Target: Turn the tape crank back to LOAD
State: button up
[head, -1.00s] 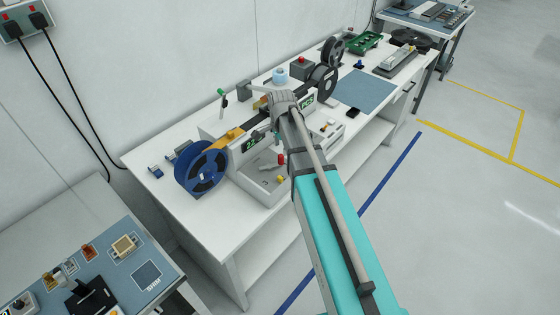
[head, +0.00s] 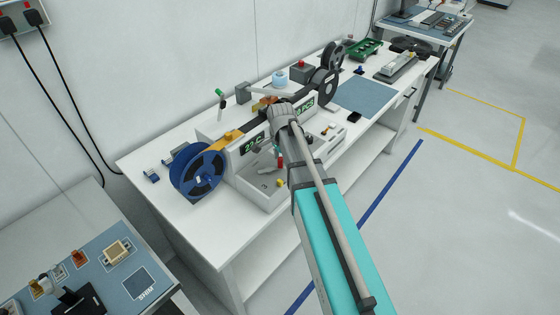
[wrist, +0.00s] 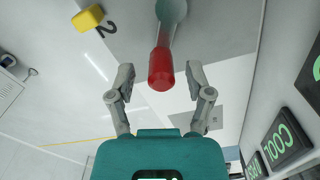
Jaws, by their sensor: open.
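A crank with a red grip (wrist: 161,70) on a grey arm (wrist: 166,34) shows in the wrist view, its round hub at the top edge. I take it for the tape crank; no LOAD mark is readable. In the head view a red grip (head: 280,161) shows at the front of the white tape machine (head: 262,190), just left of my arm. My gripper (wrist: 160,76) is open, one finger on each side of the red grip, with visible gaps.
A blue reel (head: 197,171) stands at the machine's left end, dark reels (head: 326,82) at its far end. A yellow knob (wrist: 88,19) is near the crank. Lit displays (wrist: 279,140) line the machine face. A blue mat (head: 366,96) lies farther along the bench.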

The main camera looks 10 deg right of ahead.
grip_shut()
jog(key=shift+a, duration=0.15)
dwell(0.6)
jog(key=shift+w+n, duration=0.15)
jog(key=shift+n, duration=0.25)
